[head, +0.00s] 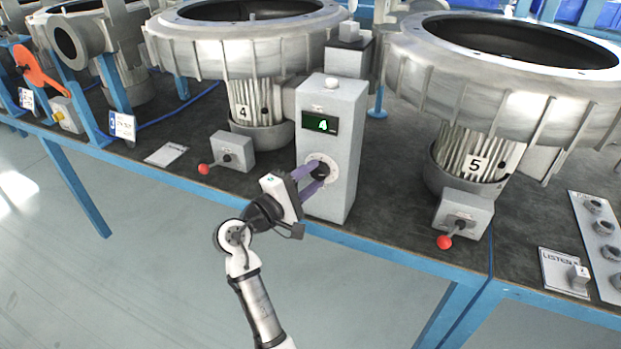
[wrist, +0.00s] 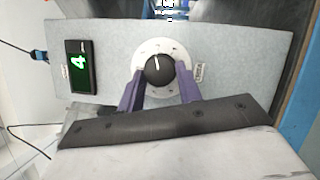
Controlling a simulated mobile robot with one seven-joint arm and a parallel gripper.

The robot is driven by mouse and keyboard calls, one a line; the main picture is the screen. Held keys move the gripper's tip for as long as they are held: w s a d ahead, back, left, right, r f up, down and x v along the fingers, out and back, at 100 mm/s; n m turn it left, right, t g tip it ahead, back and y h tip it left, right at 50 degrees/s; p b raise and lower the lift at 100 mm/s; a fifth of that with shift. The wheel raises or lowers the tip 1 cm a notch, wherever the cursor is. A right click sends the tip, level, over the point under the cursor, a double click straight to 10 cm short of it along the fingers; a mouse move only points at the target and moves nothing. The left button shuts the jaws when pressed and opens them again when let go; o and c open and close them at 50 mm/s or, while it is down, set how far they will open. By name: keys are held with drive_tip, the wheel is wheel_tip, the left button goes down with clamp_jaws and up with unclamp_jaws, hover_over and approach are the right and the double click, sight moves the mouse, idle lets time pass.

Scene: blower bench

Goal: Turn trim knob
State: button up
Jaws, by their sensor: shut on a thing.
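The trim knob (head: 320,171) is a round black knob with a white pointer line, set on a white dial (wrist: 180,50) on the front of a grey control box (head: 337,115). In the wrist view the knob (wrist: 159,70) shows its pointer line toward the top of the picture. A green display (head: 321,124) above the dial reads 4. My gripper (head: 318,178) has purple fingers, one on each side of the knob, and is shut on it. The fingers (wrist: 161,92) cover part of the dial's lower edge in the wrist view.
Blower 4 (head: 245,45) and blower 5 (head: 500,75) stand behind and beside the box. Small boxes with red-knobbed levers (head: 232,152) (head: 462,219) sit near the bench edge. A "LISTEN" plate (head: 563,272) lies at the right.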

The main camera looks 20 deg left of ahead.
drive_tip(key=shift+r+m, duration=0.15)
drive_tip(key=shift+m, duration=0.45)
drive_tip(key=o, duration=1)
drive_tip(key=b+v, duration=0.2)
drive_tip(key=v, duration=1.1)
drive_tip(key=shift+s+a+r, duration=0.2)
drive_tip(key=shift+s, duration=0.2)
